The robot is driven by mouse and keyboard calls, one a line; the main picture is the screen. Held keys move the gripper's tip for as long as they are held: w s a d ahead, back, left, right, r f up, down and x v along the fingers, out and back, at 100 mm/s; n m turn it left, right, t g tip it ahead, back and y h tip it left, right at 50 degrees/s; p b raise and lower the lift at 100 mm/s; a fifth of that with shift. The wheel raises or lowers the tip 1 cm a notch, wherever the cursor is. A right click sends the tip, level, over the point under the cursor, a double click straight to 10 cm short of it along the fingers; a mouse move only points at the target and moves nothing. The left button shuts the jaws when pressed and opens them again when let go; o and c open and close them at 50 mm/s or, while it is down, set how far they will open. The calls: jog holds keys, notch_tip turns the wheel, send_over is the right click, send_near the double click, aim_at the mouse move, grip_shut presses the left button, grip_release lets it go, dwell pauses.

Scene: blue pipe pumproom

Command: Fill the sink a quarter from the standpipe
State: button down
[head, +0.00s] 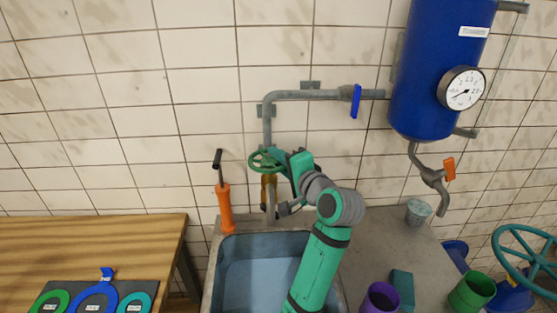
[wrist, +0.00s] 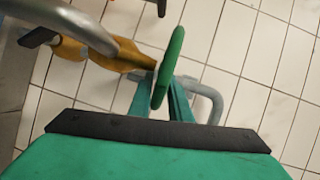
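The sink (head: 226,262) is a blue-lined basin at the bottom middle of the head view. I cannot tell whether it holds water. The standpipe (head: 268,125) is a grey pipe rising behind it, with a green handwheel (head: 260,161) and a brass valve body (head: 264,190). In the wrist view the handwheel (wrist: 171,60) is seen almost edge-on, and the brass body (wrist: 118,58) is to its left. My gripper (head: 284,163) is at the handwheel's right side. In the wrist view my gripper's fingers (wrist: 158,94) stand either side of the rim; whether they press it is unclear.
A blue lever (head: 356,101) sits on the pipe running right to a blue tank (head: 428,70) with a gauge (head: 461,89). An orange-handled tap (head: 448,169) hangs below. An orange pump (head: 226,208) stands left of the standpipe. Cups (head: 380,298) stand on the right counter.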

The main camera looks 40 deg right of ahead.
jog(key=shift+d+f, duration=0.1)
jog(key=shift+f, duration=0.3)
jog(key=shift+w+f+n+y, duration=0.15)
jog(key=shift+n+y, duration=0.35)
jog(key=shift+y, duration=0.3)
jog(key=c, duration=1.8)
grip_release()
jog(key=shift+r, duration=0.25)
